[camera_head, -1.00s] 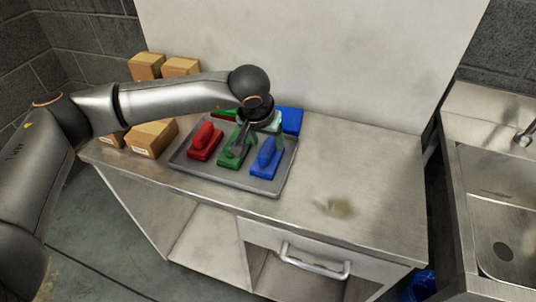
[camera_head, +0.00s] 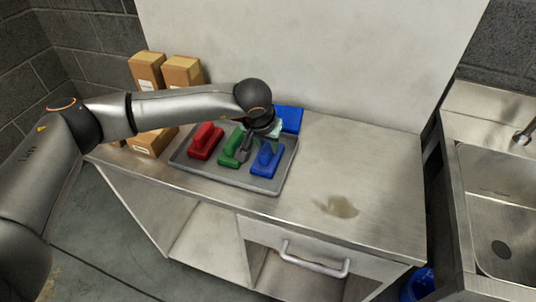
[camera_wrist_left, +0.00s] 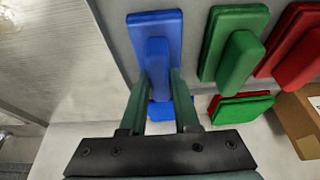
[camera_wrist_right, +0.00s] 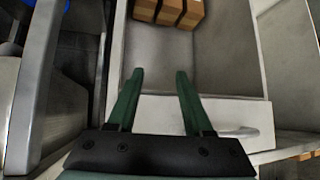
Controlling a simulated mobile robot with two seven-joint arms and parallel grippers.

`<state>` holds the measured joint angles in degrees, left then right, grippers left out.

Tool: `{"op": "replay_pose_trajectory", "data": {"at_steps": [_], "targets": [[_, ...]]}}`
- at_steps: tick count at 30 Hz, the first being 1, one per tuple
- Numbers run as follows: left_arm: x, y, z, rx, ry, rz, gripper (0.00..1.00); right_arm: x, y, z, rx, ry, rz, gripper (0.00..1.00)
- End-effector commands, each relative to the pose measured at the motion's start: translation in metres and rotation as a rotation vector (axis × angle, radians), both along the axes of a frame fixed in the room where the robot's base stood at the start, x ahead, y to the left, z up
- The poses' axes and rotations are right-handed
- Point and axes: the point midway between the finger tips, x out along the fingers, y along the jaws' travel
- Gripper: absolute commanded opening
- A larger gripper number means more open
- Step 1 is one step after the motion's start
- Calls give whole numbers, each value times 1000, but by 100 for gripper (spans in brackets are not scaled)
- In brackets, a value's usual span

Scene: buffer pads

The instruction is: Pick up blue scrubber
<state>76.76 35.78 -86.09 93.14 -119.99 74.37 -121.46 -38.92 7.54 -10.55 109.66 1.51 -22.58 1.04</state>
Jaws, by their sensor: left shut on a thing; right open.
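The blue scrubber (camera_head: 267,163) sits at the right front of a grey tray (camera_head: 225,178) on the steel counter. My left gripper (camera_head: 262,146) is above it with the fingers down around its raised handle. In the left wrist view, the two green fingers (camera_wrist_left: 158,78) are shut on the handle of the blue scrubber (camera_wrist_left: 154,22), and its flat base shows beyond the fingertips. I cannot tell any lift off the tray. My right gripper (camera_wrist_right: 160,76) is open and empty, low in front of the cabinet.
A green scrubber (camera_head: 231,150) and a red scrubber (camera_head: 206,140) lie to the left in the tray. A blue pad (camera_head: 291,119) is behind. Cardboard boxes (camera_head: 182,72) stand at the back left. The counter right of the tray is clear, with a brown stain (camera_head: 338,206).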

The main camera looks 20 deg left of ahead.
Motion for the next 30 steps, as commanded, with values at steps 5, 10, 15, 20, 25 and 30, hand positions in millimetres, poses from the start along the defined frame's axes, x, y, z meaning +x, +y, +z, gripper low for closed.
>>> {"op": "replay_pose_trajectory", "data": {"at_steps": [5,10,15,20,25,30], "targets": [[0,0,0,0,-1,1,0,0,0,0,0,0,0,51],[0,0,0,0,-1,1,0,0,0,0,1,0,-1,51],[0,0,1,0,-1,1,0,0,0,0,1,0,-1,51],[1,0,3,0,-2,1,0,0,0,0,1,-1,-1,51],[1,0,18,-1,-5,1,0,0,0,-1,1,-1,-1,51],[-11,4,46,-1,-5,-3,0,0,0,-4,1,-1,-1,51]]}}
